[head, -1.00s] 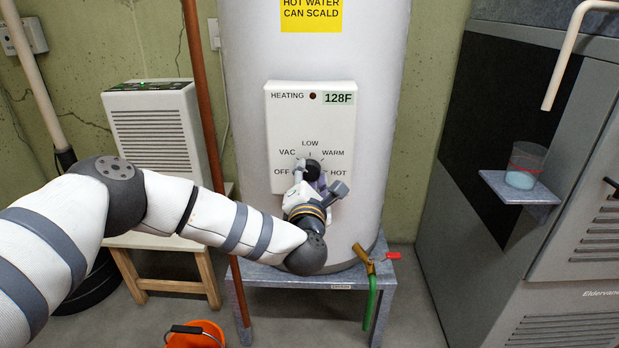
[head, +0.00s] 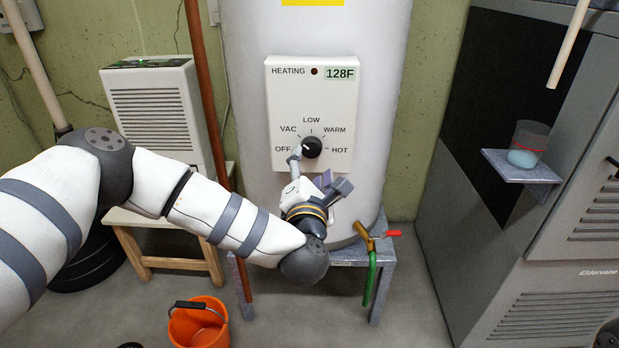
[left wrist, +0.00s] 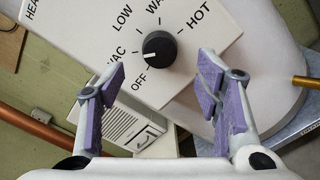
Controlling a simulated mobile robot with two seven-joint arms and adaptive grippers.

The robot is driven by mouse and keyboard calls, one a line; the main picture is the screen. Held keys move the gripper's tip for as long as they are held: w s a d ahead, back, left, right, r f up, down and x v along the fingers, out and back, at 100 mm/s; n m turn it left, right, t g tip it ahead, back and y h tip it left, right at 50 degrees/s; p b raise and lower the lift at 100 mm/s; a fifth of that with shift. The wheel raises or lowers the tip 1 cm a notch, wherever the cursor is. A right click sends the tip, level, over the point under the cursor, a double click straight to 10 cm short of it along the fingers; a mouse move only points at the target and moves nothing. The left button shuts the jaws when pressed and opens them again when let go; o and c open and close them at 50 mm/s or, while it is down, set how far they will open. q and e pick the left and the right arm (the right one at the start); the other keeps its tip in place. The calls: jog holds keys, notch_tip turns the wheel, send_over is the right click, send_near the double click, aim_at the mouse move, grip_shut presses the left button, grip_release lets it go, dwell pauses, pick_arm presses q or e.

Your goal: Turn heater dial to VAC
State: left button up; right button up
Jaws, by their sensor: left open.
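The black heater dial (head: 312,147) sits on the white control panel (head: 283,100) of the tank, with OFF, VAC, LOW, WARM and HOT around it. The dial also shows in the left wrist view (left wrist: 160,48). Its white mark points left, around VAC and OFF; I cannot tell whether it is exactly on VAC. My left gripper (head: 312,170) is open and empty, just below and in front of the dial. In the left wrist view, its purple-padded fingers (left wrist: 160,78) are spread wide, with the dial between and beyond them, apart from both. My right gripper is not visible.
A copper pipe (head: 202,100) stands left of the tank. A drain valve with a red handle (head: 388,233) and green hose (head: 370,280) is below right. An orange bucket (head: 200,325) is on the floor. A small shelf (head: 520,168) holds a beaker (head: 527,145) at right.

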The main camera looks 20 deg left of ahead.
pick_arm(q)
jog(key=v, duration=0.6)
